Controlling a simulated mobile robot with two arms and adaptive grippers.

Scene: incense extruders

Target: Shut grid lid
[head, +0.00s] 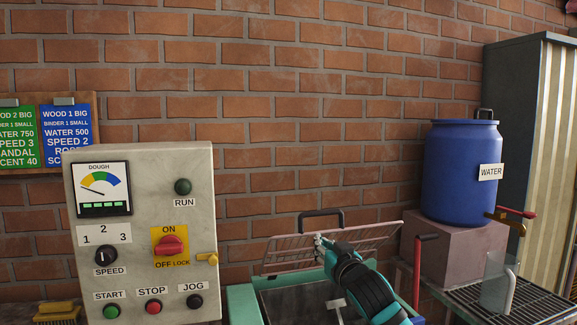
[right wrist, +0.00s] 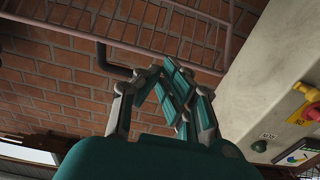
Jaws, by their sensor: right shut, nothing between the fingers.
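The grid lid (head: 290,250) is a pinkish wire frame with a dark handle (head: 321,214) on its upper edge. It stands raised and tilted at the back of the teal hopper (head: 242,302), whose opening shows below it. My right gripper (head: 320,242) is shut and empty in front of the lid, overlapping its wires in the head view; whether it touches them I cannot tell. In the right wrist view the shut fingers (right wrist: 180,92) are below the lid's bars (right wrist: 150,38) and beside the dark handle (right wrist: 108,62). My left gripper is not in view.
A control panel (head: 140,235) stands left of the hopper. A red lever (head: 418,270) rises at its right. Further right are a blue water barrel (head: 462,170) on a block, and a clear jug (head: 497,280) on a grate. A brick wall is behind.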

